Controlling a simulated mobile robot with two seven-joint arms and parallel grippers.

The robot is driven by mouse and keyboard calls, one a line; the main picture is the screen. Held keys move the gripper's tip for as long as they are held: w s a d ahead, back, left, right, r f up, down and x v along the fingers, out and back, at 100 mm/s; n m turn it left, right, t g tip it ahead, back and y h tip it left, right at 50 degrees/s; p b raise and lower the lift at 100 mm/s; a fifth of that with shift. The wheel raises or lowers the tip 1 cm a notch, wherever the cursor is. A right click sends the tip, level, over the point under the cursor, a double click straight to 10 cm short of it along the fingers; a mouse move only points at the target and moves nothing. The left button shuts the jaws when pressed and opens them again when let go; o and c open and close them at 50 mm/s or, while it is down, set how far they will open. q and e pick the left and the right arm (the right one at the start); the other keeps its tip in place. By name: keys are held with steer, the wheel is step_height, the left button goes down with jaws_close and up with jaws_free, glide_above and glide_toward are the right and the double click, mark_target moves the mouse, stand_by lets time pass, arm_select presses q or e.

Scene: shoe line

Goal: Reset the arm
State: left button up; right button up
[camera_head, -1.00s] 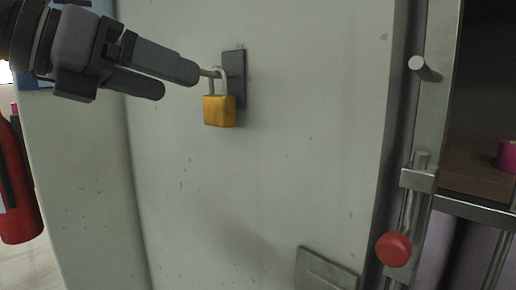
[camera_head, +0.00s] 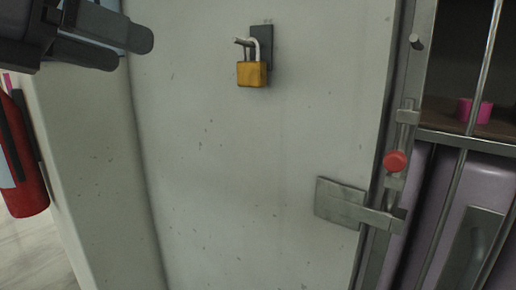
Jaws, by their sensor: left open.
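My left gripper (camera_head: 135,45) is at the upper left of the head view, open and empty, well to the left of the padlock. The yellow padlock (camera_head: 252,74) hangs by its shackle at a dark plate (camera_head: 262,42) on the pale wall. A short rod or peg shows at the shackle's left side. My right gripper is not in view.
A red-knobbed latch (camera_head: 396,161) sits on the metal frame at the right, with a grey metal plate (camera_head: 340,203) beside it. Behind bars are a pink object (camera_head: 474,110) and a purple case (camera_head: 470,190). A red fire extinguisher (camera_head: 22,165) stands at the far left.

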arm_select(q)
steer(key=d+f+n+g+h+p, duration=0.1)
steer(key=d+f+g+h+p, duration=0.2)
steer(key=d+f+g+h, duration=0.65)
steer(key=w+a+f+n+t+y+p, duration=0.1)
steer(key=a+f+n+t+y, duration=0.25)
steer(key=f+n+t, duration=0.4)
steer(key=w+a+f+n+t+y+p, duration=0.1)
steer(key=w+a+f+n+t+y, duration=0.25)
steer(key=f+n, duration=0.75)
steer(key=a+f+n+t+y+p, duration=0.1)
steer(key=a+f+n+t+y, duration=0.25)
steer(key=f+n+t, duration=0.6)
steer(key=s+a+f+n+g+y+p, duration=0.1)
steer(key=s+f+n+g+y, duration=0.5)
steer(key=s+f, duration=1.2)
step_height(320, 180, down, 2)
steer(key=a+n+g, duration=0.1)
steer(key=n+g, duration=0.3)
steer(key=g, duration=0.1)
steer(key=shift+a+f+n+p, duration=0.25)
steer(key=shift+a+n+p, duration=0.05)
steer(key=shift+a+p, duration=0.1)
